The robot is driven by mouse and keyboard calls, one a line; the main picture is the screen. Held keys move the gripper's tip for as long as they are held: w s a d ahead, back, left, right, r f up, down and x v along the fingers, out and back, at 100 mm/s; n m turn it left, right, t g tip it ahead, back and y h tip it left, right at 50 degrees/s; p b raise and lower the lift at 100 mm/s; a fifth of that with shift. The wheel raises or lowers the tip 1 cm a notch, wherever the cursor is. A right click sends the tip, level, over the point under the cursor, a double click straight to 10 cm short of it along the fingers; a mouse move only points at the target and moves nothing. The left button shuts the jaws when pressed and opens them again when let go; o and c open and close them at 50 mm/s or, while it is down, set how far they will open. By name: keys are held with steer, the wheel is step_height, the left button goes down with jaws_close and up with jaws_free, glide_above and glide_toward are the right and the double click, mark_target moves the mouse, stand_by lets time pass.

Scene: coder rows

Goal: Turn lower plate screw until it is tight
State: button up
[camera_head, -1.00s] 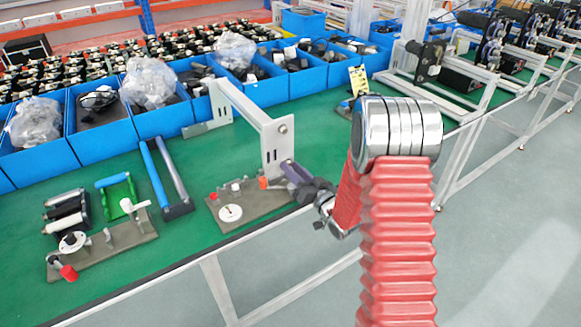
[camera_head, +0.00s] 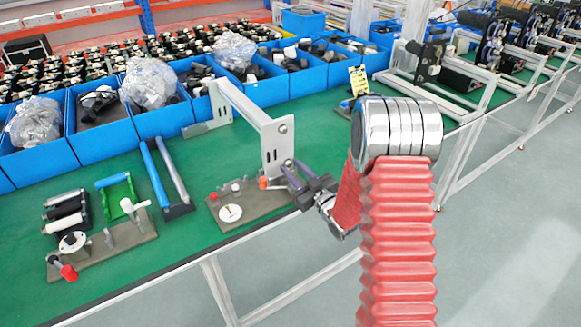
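An upright white metal plate (camera_head: 271,152) forms the near end of a bracket on the green bench. Its upper screw (camera_head: 283,129) shows as a small dark round head. The lower plate screw (camera_head: 288,163) shows small and silvery low on the plate, partly hidden by my gripper. My gripper (camera_head: 291,166) has two purple-grey fingers, spread apart and pointing up and left at the lower screw. The fingertips are close to the screw, on either side of it; I cannot tell whether they touch it. My red-sleeved arm hides some bench edge.
A grey fixture block (camera_head: 250,203) with a white disc and red knobs lies left of my gripper. Another fixture (camera_head: 118,243), blue-handled rollers (camera_head: 155,175) and blue bins (camera_head: 102,137) stand further left and behind. Green bench (camera_head: 225,165) is bare between them.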

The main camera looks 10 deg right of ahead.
steer(key=shift+n, duration=1.5)
steer(key=shift+c, duration=0.3)
jaws_close()
steer(key=shift+o, duration=0.3)
jaws_free()
steer(key=shift+v, duration=2.55)
